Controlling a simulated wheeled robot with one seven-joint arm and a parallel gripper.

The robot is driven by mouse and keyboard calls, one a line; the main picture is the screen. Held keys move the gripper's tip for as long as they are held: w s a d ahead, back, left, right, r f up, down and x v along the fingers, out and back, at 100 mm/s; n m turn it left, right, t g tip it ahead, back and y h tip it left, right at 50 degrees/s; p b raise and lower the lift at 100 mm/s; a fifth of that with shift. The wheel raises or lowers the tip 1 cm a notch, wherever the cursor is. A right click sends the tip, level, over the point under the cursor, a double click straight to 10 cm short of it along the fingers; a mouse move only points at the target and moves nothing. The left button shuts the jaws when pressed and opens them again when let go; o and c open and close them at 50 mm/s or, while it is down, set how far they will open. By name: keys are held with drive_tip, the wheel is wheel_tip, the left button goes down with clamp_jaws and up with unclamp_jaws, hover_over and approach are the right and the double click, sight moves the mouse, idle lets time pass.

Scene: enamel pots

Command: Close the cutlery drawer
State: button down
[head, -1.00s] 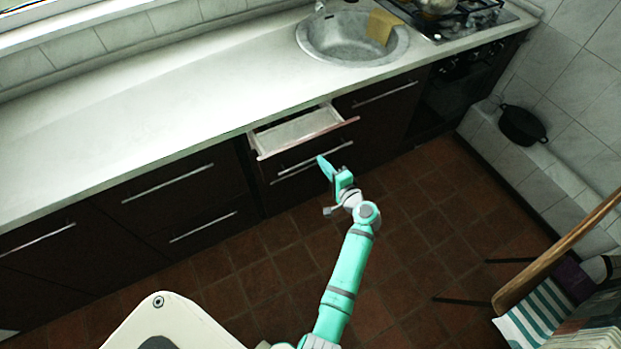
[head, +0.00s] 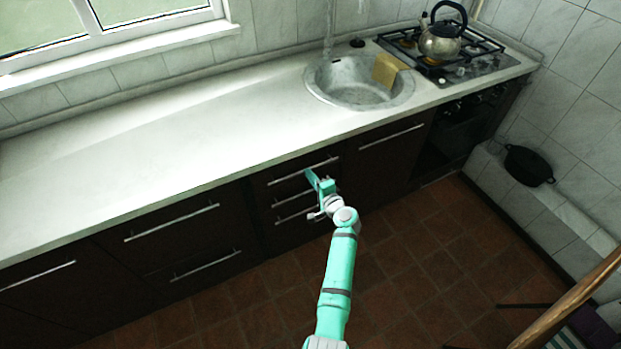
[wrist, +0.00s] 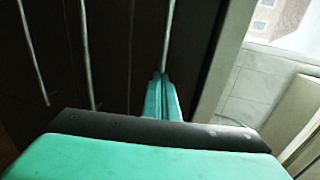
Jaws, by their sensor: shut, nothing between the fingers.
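The cutlery drawer (head: 285,178) is the top drawer of the dark stack under the counter. Its front looks flush with the cabinet, and no open interior shows. Its bar handle (head: 318,168) runs across the front; in the wrist view the handle (wrist: 169,35) leads up from the fingertips. My gripper (head: 310,175) is at the drawer front, close by the handle, with its fingers shut and empty. The wrist view shows the two teal fingers (wrist: 161,85) side by side. I cannot tell whether they touch the front.
Lower drawers with bar handles (head: 296,214) sit below. The pale counter (head: 200,150) overhangs the fronts and is clear left of the sink (head: 350,85). A black pot (head: 528,165) stands on a tiled ledge at the right. The tiled floor (head: 400,270) is open.

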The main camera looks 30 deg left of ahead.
drive_tip(key=shift+a+r, duration=0.15)
drive_tip(key=shift+a, duration=0.15)
drive_tip(key=shift+a+r, duration=0.15)
drive_tip(key=shift+a, duration=0.15)
drive_tip(key=v, duration=1.5)
drive_tip(key=shift+w+d+f, duration=0.35)
drive_tip(key=shift+w, duration=0.05)
